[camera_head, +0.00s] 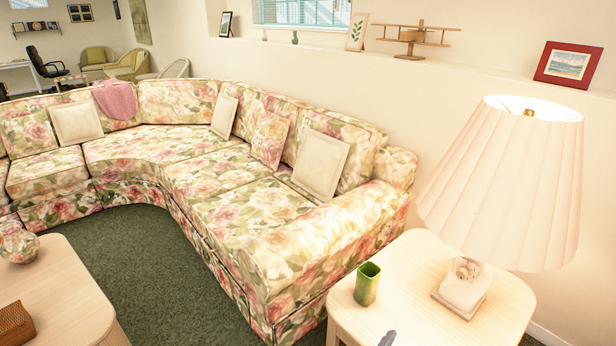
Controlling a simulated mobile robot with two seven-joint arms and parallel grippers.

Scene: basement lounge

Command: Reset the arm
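The task names no object apart from my arm. My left gripper is not in view. A small dark grey tip (387,338) shows at the bottom edge, over the front of the side table (420,290). It may be the end of my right gripper, but too little of it shows to be sure or to tell open from shut. No held object is visible.
A green cup (367,284) and a lamp with a pleated shade (510,180) stand on the side table. A floral sofa (250,215) curves behind. A coffee table (65,285) at left bears a floral round vase (18,243) and a brown box (15,324). Green carpet (165,275) lies clear between.

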